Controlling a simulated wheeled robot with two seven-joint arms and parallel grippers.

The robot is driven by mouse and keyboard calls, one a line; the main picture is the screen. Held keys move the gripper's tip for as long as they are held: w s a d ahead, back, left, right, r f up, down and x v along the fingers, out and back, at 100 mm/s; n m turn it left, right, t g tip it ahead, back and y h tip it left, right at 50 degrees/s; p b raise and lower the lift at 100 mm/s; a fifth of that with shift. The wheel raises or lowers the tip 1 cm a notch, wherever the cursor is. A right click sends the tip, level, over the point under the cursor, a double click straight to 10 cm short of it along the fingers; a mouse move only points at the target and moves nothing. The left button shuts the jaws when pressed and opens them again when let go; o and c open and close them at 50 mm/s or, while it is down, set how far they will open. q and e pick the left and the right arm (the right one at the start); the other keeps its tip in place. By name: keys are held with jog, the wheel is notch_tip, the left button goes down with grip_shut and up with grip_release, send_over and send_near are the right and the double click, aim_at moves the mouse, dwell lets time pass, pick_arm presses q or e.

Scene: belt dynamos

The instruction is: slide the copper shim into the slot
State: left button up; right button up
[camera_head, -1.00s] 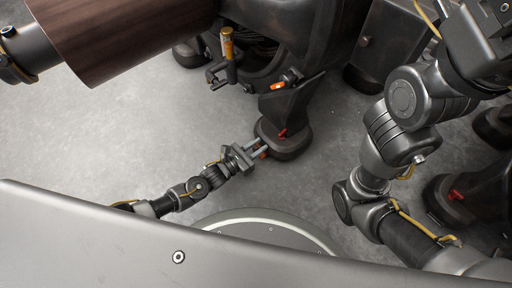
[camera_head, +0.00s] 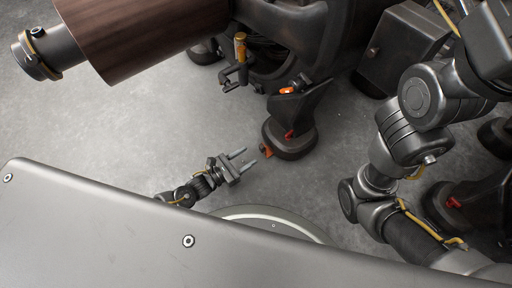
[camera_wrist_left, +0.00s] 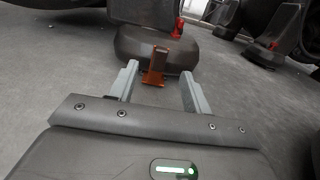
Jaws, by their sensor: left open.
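The copper shim (camera_head: 266,152) is at the near left edge of a dark machine foot (camera_head: 291,145) on the floor. In the left wrist view the shim (camera_wrist_left: 156,66) shows as a copper piece with an upright tab and a flared lower end, in front of the rounded foot (camera_wrist_left: 180,58). The slot itself is not clearly visible, so I cannot tell how deep the shim sits. My left gripper (camera_head: 246,158) is open and empty, just short of the shim, its fingers pointing at the foot. My right gripper is out of view; only my right arm shows.
A red fitting (camera_head: 289,134) sits on the foot, and an orange-tipped fitting (camera_head: 288,90) is above it. A large brown roller (camera_head: 145,35) is at the upper left. Grey floor (camera_head: 110,130) left of the foot is clear. Another foot (camera_head: 455,195) is at right.

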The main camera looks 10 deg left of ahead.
pick_arm(q)
jog(key=shift+v, duration=1)
